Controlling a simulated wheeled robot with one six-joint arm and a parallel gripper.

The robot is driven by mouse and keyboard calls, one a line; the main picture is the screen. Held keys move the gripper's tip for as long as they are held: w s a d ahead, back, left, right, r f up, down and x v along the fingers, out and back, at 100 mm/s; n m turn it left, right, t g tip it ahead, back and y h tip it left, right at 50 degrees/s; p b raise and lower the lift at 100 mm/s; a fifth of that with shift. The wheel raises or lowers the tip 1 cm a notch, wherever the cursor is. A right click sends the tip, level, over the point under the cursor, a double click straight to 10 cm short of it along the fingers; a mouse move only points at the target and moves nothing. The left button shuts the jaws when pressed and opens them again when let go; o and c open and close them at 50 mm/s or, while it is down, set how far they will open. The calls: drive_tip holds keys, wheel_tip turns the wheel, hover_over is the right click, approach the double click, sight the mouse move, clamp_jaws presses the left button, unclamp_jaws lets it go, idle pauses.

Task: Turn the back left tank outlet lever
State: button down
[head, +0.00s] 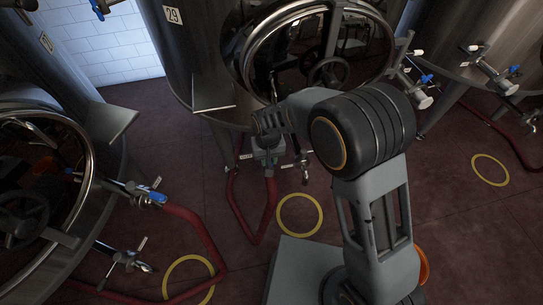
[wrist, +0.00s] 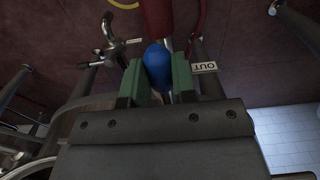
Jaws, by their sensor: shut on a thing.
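In the wrist view the blue lever (wrist: 157,66) stands between the green jaws of my gripper (wrist: 158,82), which is shut on it. An OUT label (wrist: 204,67) sits just right of the jaws. A red hose (wrist: 158,18) runs away from the outlet beyond the lever. In the head view my gripper (head: 268,157) is low at the front of the tank (head: 187,50) marked 29. My arm hides part of that tank's right side, and the lever itself is hidden there by the gripper.
Another tank with a round door (head: 88,150) stands at the left, with a blue-handled valve (head: 155,197). More valves (head: 490,70) project at the right. Red hoses (head: 200,228) cross the floor. Yellow rings (head: 300,196) mark the floor. An orange object (head: 422,265) is partly behind my arm.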

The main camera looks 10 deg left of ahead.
drive_tip(key=shift+w+r, duration=0.1)
drive_tip(key=shift+w, duration=0.05)
drive_tip(key=c, duration=0.9)
unclamp_jaws()
wheel_tip(320, 180, up, 14)
drive_tip(key=shift+f+p, duration=0.15)
drive_tip(key=shift+p, duration=0.45)
drive_tip(key=s+d+r+m+t+p, duration=0.1)
drive_tip(key=s+d+r+p, duration=0.1)
drive_tip(key=d, duration=0.7)
drive_tip(key=s+d+r+m+t+p, duration=0.1)
drive_tip(key=s+d+r+m+p, duration=0.1)
drive_tip(key=d+r, duration=0.4)
drive_tip(key=s+d+r+m+t+p, duration=0.1)
drive_tip(key=s+d+r, duration=0.4)
drive_tip(key=d, duration=0.8)
drive_tip(key=shift+s+m+t+p, duration=0.3)
drive_tip(key=shift+s+m+p, duration=0.25)
drive_tip(key=shift+p, duration=0.8)
